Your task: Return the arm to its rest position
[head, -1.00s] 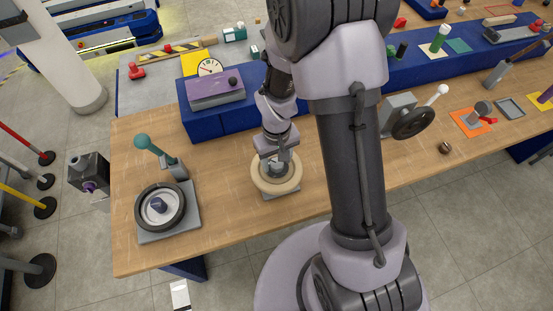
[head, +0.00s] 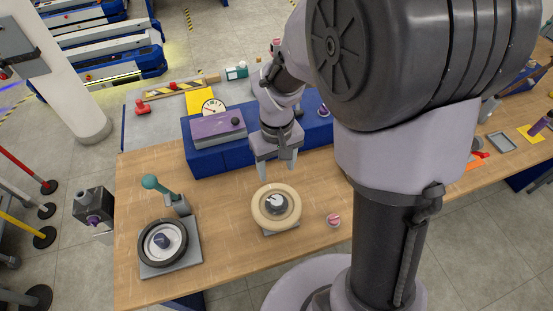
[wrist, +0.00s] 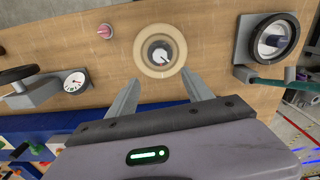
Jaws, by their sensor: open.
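My gripper (head: 276,166) is open and empty above the table, just behind a round wooden ring (head: 290,222) with a grey knob (head: 276,204) in its middle. The ring sits on a grey base plate. In the wrist view the two fingers (wrist: 160,100) point toward the ring (wrist: 160,70) and stand apart from it. My arm's large links cover much of the right half of the head view.
A dark wheel with a teal lever (head: 163,243) stands on the table at left. A purple box (head: 218,128) rests on a blue block behind. A small pink knob (head: 333,220) lies right of the ring. Bare wood separates these.

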